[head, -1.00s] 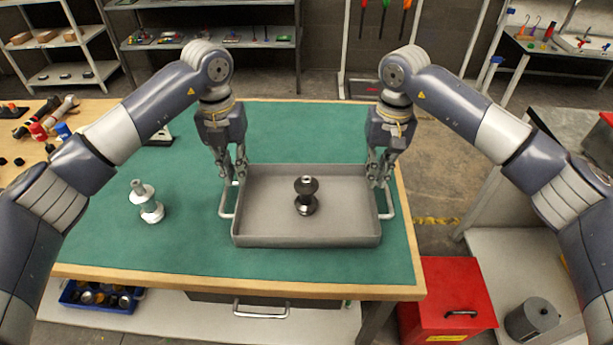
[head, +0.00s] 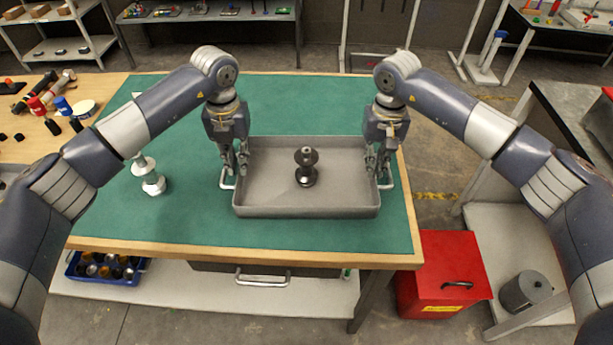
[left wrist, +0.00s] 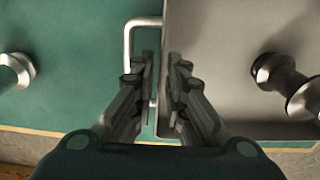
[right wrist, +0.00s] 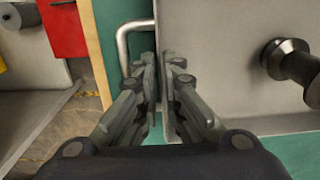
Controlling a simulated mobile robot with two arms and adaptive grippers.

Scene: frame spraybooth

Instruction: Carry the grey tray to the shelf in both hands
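The grey tray (head: 262,210) rests on the green table mat, with a dark spool-shaped part (head: 306,168) standing in it. My left gripper (head: 236,172) is at the tray's left handle (head: 225,181), with a narrow gap between its fingers. In the left wrist view its fingers (left wrist: 160,85) cover part of the handle (left wrist: 126,45) and the tray's side wall. My right gripper (head: 379,175) is at the right handle (head: 389,182). In the right wrist view its fingers (right wrist: 159,80) are close together over the wall beside that handle (right wrist: 121,45); whether they grip is unclear.
A pale spool-shaped part (head: 148,176) stands on the mat left of the tray. Tools (head: 40,98) lie at the table's left end. A red box (head: 440,270) and a grey canister (head: 528,292) are right of the table. Shelves (head: 210,12) stand at the back.

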